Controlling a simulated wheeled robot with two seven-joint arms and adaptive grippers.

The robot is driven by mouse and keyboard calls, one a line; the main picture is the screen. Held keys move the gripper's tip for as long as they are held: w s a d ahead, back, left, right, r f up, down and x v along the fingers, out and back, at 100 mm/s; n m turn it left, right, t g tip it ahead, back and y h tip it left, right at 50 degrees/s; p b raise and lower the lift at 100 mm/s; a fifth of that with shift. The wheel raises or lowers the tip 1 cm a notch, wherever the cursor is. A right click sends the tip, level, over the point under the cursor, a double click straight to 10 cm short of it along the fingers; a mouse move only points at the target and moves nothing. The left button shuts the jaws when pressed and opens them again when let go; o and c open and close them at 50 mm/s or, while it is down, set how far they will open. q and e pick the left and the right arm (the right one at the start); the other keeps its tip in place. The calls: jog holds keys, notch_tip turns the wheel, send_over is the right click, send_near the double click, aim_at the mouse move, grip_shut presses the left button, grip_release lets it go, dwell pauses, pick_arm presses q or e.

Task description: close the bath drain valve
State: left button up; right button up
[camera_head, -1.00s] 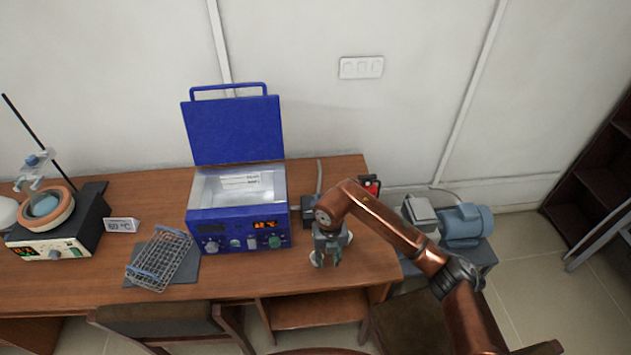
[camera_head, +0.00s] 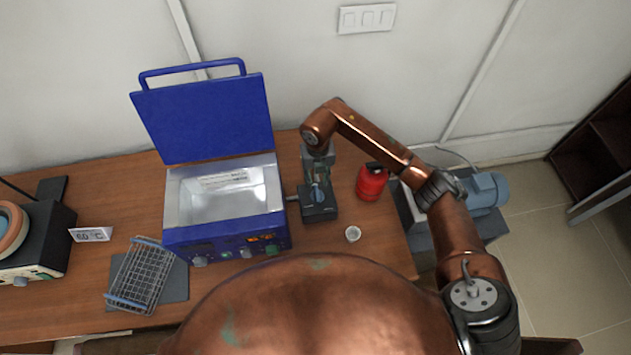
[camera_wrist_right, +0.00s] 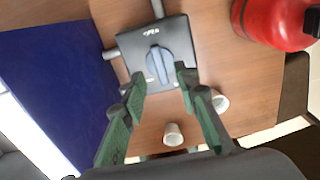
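The drain valve is a dark square block (camera_head: 320,212) on the table, right of the blue water bath (camera_head: 226,238), whose lid stands open. In the right wrist view the valve block (camera_wrist_right: 182,28) carries a blue-grey elongated handle (camera_wrist_right: 159,64), lying roughly up and down in the picture. A short pipe joins the block's left side toward the bath. My right gripper (camera_head: 318,180) is above the valve, partly covering it. In the wrist view the right gripper (camera_wrist_right: 162,86) is open, its green fingers apart just short of the handle, with nothing between them. My left gripper is not in view.
A red container (camera_head: 372,183) stands close to the right of the valve. A small white cup (camera_head: 352,233) is in front; two cups show in the wrist view. A wire rack (camera_head: 141,277) and temperature sign (camera_head: 90,234) are left. My copper body hides the front edge.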

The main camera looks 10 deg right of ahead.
aim_at(317, 192)
notch_tip(317, 192, down, 7)
jog(key=shift+s+a+r, duration=0.1)
jog(key=shift+s+r, duration=0.05)
jog(key=shift+c, duration=0.3)
grip_shut()
